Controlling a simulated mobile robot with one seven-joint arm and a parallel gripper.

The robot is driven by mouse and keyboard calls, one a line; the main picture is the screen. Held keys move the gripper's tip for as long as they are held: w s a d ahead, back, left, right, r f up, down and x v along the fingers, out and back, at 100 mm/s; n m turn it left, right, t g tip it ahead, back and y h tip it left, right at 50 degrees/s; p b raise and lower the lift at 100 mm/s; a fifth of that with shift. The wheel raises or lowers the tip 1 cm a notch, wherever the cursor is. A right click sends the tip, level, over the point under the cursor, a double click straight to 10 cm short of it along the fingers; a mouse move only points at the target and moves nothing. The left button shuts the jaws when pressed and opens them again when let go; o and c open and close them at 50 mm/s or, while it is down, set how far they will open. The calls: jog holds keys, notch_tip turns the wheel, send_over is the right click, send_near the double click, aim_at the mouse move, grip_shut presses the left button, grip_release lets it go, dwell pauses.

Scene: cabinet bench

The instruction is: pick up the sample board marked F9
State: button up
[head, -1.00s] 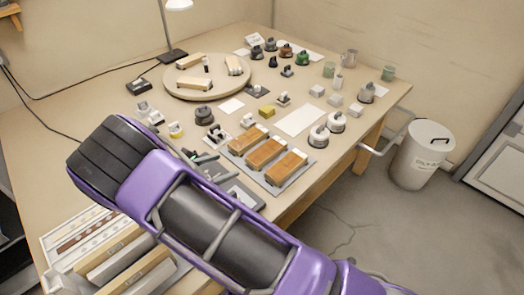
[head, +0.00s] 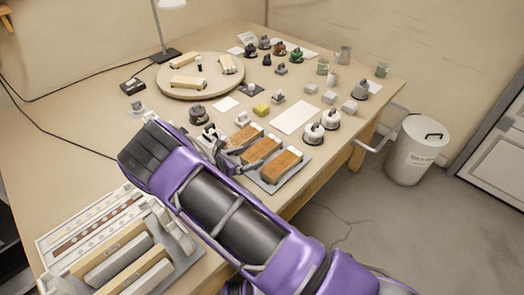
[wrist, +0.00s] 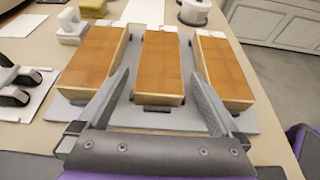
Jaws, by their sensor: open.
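Three brown-topped wooden boards lie side by side on a grey tray (head: 271,188) near the bench's right edge. They are the left board (wrist: 94,58), the middle board (wrist: 159,65) and the right board (wrist: 223,68) in the wrist view. Each has a small white patch at its far end, but no mark is legible, so I cannot tell which is F9. My gripper (wrist: 160,76) is open and empty, with its fingers spread toward either side of the middle board's near end. In the head view my arm hides most of the gripper, which is at the tray's left side.
A round turntable (head: 166,88) with several pale blocks stands at the back. White-topped round pots (head: 313,134) stand beyond the tray, near a white sheet (head: 295,117). A yellow block (head: 261,109) lies nearby. A rack of long blocks (head: 60,263) fills the front left.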

aim_at(253, 155)
jog(key=x, duration=0.4)
jog(key=shift+f, duration=0.1)
jog(key=c, duration=1.4)
